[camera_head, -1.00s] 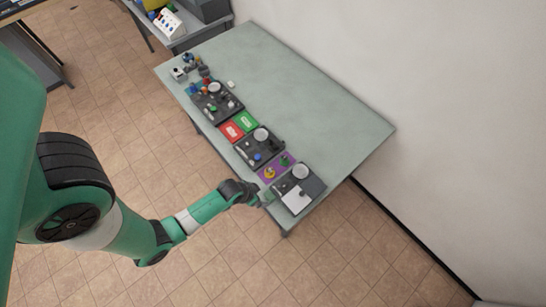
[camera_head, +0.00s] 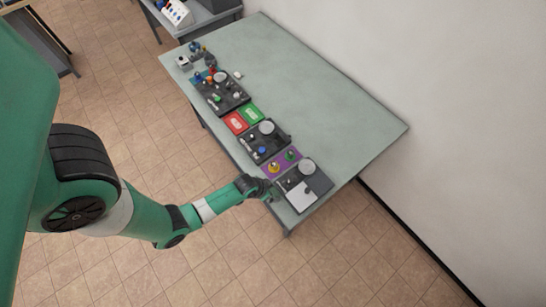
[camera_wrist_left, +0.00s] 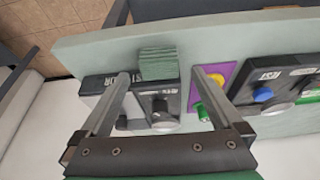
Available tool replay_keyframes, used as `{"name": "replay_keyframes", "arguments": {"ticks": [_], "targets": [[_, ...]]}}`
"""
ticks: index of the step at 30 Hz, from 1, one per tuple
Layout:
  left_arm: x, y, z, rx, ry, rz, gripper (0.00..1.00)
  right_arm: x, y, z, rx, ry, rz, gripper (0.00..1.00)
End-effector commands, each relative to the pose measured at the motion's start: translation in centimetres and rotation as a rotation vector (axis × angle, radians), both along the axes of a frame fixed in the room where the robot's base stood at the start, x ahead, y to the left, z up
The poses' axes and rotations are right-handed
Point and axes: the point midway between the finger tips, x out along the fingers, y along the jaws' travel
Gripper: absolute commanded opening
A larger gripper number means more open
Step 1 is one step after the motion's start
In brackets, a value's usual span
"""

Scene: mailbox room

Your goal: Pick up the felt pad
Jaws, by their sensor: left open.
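A green, ridged block that looks like the felt pad (camera_wrist_left: 158,63) lies at the table edge by a black and white board (camera_wrist_left: 100,84) in the left wrist view. My left gripper (camera_wrist_left: 160,76) is open, with one finger to each side of the pad and a gap on both sides. In the head view my left gripper (camera_head: 274,194) is at the near edge of the table, beside the grey and white board (camera_head: 303,200). The pad is too small and covered to make out there. My right gripper is not in view.
A purple mat (camera_head: 281,164) with yellow and green pieces lies beside the board. Farther along are a black board (camera_head: 265,143), red (camera_head: 235,122) and green (camera_head: 251,114) trays, and another cluttered board (camera_head: 222,96). The wall side of the table (camera_head: 320,100) is clear.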

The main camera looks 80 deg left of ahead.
Motion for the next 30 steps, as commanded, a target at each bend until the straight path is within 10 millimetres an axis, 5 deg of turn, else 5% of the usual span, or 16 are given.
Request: {"name": "replay_keyframes", "arguments": {"ticks": [4,11,25,30], "targets": [[0.8,0.3,-2.2,0.0,0.0,0.0,1.0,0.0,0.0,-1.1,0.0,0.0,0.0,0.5],[0.9,0.3,-2.2,0.001,-0.001,-0.001,1.0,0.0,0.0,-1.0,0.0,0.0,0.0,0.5],[0.9,0.3,-2.2,0.001,-0.001,-0.001,0.19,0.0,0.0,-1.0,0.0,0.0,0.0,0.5],[0.9,0.3,-2.2,0.001,-0.001,-0.001,0.14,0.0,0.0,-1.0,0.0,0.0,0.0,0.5]]}}
